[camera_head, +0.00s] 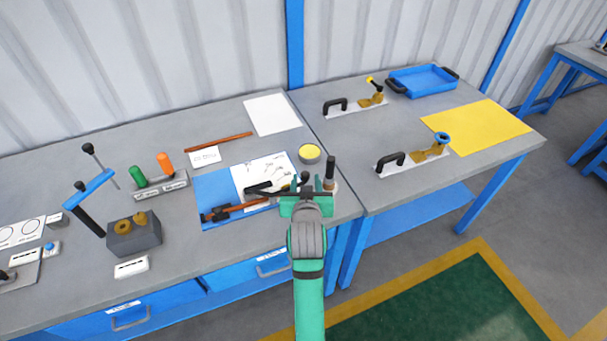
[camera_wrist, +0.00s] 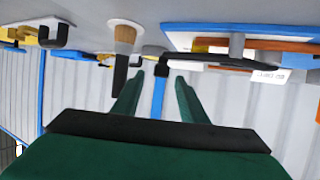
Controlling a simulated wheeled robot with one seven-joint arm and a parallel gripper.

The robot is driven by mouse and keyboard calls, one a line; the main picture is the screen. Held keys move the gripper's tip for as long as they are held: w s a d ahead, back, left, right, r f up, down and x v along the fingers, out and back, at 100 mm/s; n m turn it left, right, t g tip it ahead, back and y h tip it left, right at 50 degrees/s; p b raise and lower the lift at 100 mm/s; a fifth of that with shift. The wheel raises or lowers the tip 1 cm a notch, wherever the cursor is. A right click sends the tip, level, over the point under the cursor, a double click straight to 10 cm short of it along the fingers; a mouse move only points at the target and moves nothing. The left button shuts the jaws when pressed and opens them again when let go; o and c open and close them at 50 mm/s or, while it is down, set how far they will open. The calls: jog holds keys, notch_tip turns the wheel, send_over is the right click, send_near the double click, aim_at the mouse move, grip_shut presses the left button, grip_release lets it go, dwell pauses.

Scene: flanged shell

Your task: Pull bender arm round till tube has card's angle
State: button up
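The tube bender sits on a blue board (camera_head: 212,186) on the bench, with a reddish-brown tube (camera_head: 250,206) lying in it. The black bender arm (camera_head: 265,187) reaches right toward my gripper (camera_head: 306,190). In the wrist view my gripper (camera_wrist: 160,78) has its two green fingers apart, with nothing clearly held between them. The dark arm end (camera_wrist: 150,50) shows just beyond the fingertips; contact cannot be told. A small white card (camera_head: 205,157) with unreadable print lies behind the board. A white label (camera_wrist: 270,75) shows upside down in the wrist view.
A black-handled brush-like tool (camera_head: 330,170) stands close right of my gripper. A round yellow-topped tin (camera_head: 309,153) is behind it. Another brown tube (camera_head: 218,141) lies behind the card. Green and orange handles (camera_head: 165,163) stand in a rack to the left.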

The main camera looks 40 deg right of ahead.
aim_at(306, 176)
jog(key=x, duration=0.3)
jog(key=shift+w+d+f, duration=0.1)
jog(key=shift+w+d, duration=0.15)
jog(key=shift+w+d+f, duration=0.2)
jog(key=shift+w+f, duration=0.05)
jog(key=shift+w, duration=0.2)
jog(key=shift+w, duration=0.1)
